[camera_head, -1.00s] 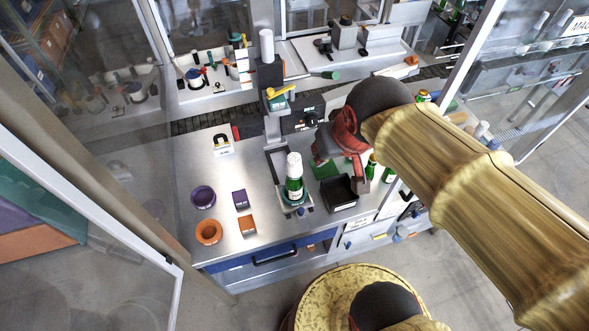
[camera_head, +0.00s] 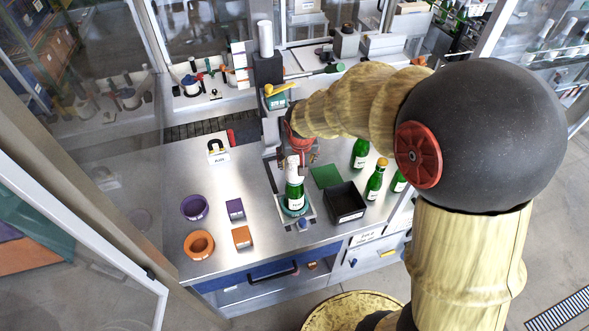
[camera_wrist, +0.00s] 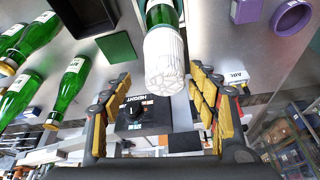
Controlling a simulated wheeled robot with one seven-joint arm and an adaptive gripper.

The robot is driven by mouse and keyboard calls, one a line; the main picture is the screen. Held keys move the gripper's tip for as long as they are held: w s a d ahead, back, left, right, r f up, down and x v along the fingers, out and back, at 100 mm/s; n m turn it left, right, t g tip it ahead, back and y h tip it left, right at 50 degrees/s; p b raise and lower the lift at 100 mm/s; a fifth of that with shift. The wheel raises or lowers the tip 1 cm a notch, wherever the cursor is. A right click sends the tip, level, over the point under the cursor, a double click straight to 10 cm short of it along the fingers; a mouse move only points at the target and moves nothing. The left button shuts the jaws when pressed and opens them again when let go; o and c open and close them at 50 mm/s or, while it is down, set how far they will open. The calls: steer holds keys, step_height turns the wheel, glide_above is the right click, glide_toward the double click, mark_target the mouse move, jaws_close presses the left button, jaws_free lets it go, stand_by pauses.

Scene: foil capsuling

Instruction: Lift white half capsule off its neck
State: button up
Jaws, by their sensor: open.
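The white half capsule (camera_head: 293,161) sits on the neck of an upright green bottle (camera_head: 294,190), which stands on a small stand at the middle of the table. In the wrist view the capsule (camera_wrist: 164,62) looks white and ribbed, with the green bottle (camera_wrist: 161,15) beyond it. My gripper (camera_wrist: 165,88) is open, with one yellow-padded finger on each side of the capsule's end. In the head view my gripper (camera_head: 297,158) is close behind the bottle's top, partly hidden by it. I cannot tell whether the fingers touch the capsule.
A black bin (camera_head: 345,203) and a green mat (camera_head: 326,176) lie right of the bottle, with several green bottles (camera_head: 376,180) beyond. Purple (camera_head: 194,207) and orange (camera_head: 199,244) rings stand at left. A machine column (camera_head: 267,70) rises behind. The table's left middle is fairly clear.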

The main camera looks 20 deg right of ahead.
steer(key=x, duration=0.5)
steer(key=shift+w+a+r+p, duration=0.15)
steer(key=shift+w+a+p, duration=0.1)
steer(key=shift+a+p, duration=0.1)
steer(key=c, duration=0.4)
steer(key=c, duration=0.3)
steer(key=shift+c, duration=0.8)
